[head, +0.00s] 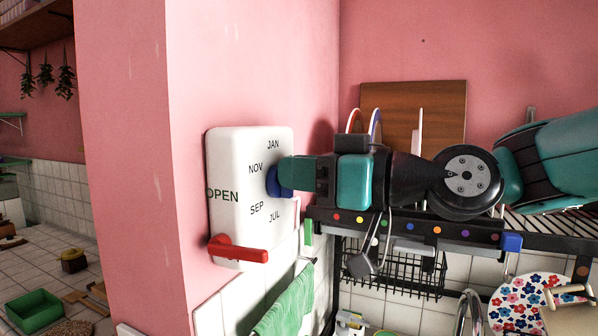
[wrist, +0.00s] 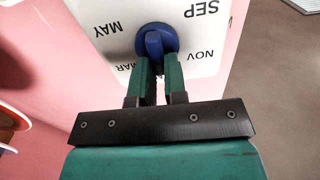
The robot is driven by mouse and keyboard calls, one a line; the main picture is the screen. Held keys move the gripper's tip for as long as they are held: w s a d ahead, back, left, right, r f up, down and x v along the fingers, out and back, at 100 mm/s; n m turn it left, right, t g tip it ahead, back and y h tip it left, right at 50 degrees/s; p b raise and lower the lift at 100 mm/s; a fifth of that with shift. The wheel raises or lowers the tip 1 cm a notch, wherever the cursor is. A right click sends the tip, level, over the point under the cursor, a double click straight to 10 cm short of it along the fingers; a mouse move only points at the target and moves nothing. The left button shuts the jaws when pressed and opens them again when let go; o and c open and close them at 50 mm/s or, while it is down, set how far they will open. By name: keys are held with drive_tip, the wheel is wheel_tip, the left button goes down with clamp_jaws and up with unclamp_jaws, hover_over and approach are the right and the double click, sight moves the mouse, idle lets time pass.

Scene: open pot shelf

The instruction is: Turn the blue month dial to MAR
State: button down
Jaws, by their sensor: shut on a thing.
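The blue month dial (head: 272,181) sits on the front of a white box (head: 232,155) fixed to the pink wall. JAN, NOV, SEP and JUL show around it in the head view. In the wrist view the dial (wrist: 171,40) is seen upside down, with MAY, SEP, NOV and a partly covered MAR around it. My gripper (head: 287,174) reaches in from the right. Its green fingers (wrist: 158,70) are shut on the dial's raised grip. The fingers hide the JAN side in the wrist view. I cannot tell which month the dial points to.
A red lever (head: 238,249) sticks out low on the box, by the word OPEN. A black dish rack (head: 420,232) with colored dots runs beneath my arm, with plates and a wooden board (head: 440,100) behind. A green towel (head: 287,305) hangs below.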

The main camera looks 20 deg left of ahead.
drive_tip(key=m, duration=0.3)
drive_tip(key=w+m, duration=0.1)
drive_tip(key=m, duration=0.7)
drive_tip(key=shift+w+d+f, duration=0.1)
drive_tip(key=shift+w+f, duration=0.05)
drive_tip(key=shift+f, duration=0.15)
drive_tip(key=shift+m, duration=0.4)
drive_tip(key=c, duration=1.2)
unclamp_jaws()
drive_tip(key=shift+o, duration=0.2)
drive_tip(key=shift+f, duration=0.1)
